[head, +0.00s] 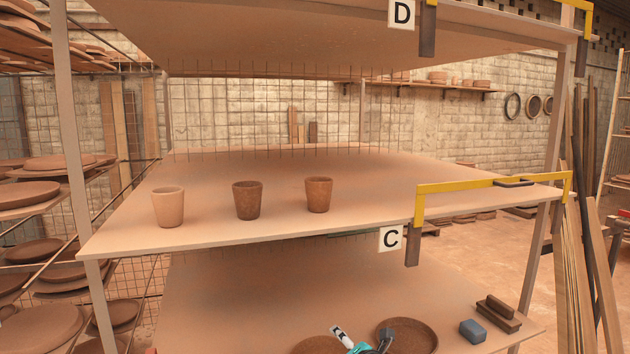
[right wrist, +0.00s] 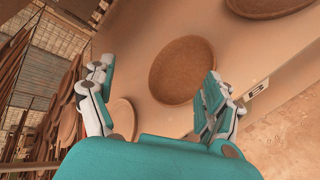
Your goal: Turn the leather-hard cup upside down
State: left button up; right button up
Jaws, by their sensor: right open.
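Three handleless cups stand upright, mouths up, in a row on the shelf labelled C (head: 300,225). The left cup (head: 168,208) is pale. The middle cup (head: 247,201) is dark brown. The right cup (head: 319,195) is brown and looks speckled. I cannot tell for certain which is the leather-hard one. My right gripper (right wrist: 158,75) is open and empty in the right wrist view, over a shelf with round clay discs. A teal and white gripper part, seemingly the same one, shows at the bottom edge of the head view, below the cups' shelf. My left gripper is not in view.
A large round disc (right wrist: 183,70) lies beyond my right fingers, near a label B (right wrist: 257,87). On the lower shelf are a dark round dish (head: 405,333), a blue-grey block (head: 473,331) and brown blocks (head: 498,312). A yellow bracket (head: 480,186) edges shelf C's right side.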

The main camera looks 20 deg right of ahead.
notch_tip(320, 180, up, 21)
jog(key=s+a+n+t+p, duration=0.1)
jog(key=a+n+t+p, duration=0.15)
jog(key=n, duration=0.35)
jog(key=n+t+y+p, duration=0.1)
jog(key=n+t+p, duration=0.15)
jog(key=n, duration=0.45)
send_near(324, 189)
jog(key=w+p, duration=0.1)
jog(key=w, duration=0.1)
jog(key=w+p, duration=0.1)
jog(key=w, duration=0.1)
jog(key=w+p, duration=0.1)
jog(key=w, duration=0.2)
jog(key=shift+a+f+p, duration=0.25)
jog(key=shift+a+p, duration=0.05)
jog(key=shift+p, duration=0.05)
jog(key=shift+w+f, duration=0.1)
jog(key=shift+w, duration=0.4)
jog(key=w+p, duration=0.3)
jog(key=w, duration=0.1)
jog(key=shift+d+r, duration=0.1)
jog(key=shift+r, duration=0.15)
jog(key=shift+w+f+p, duration=0.25)
jog(key=shift+w+p, duration=0.05)
jog(key=shift+w, duration=0.3)
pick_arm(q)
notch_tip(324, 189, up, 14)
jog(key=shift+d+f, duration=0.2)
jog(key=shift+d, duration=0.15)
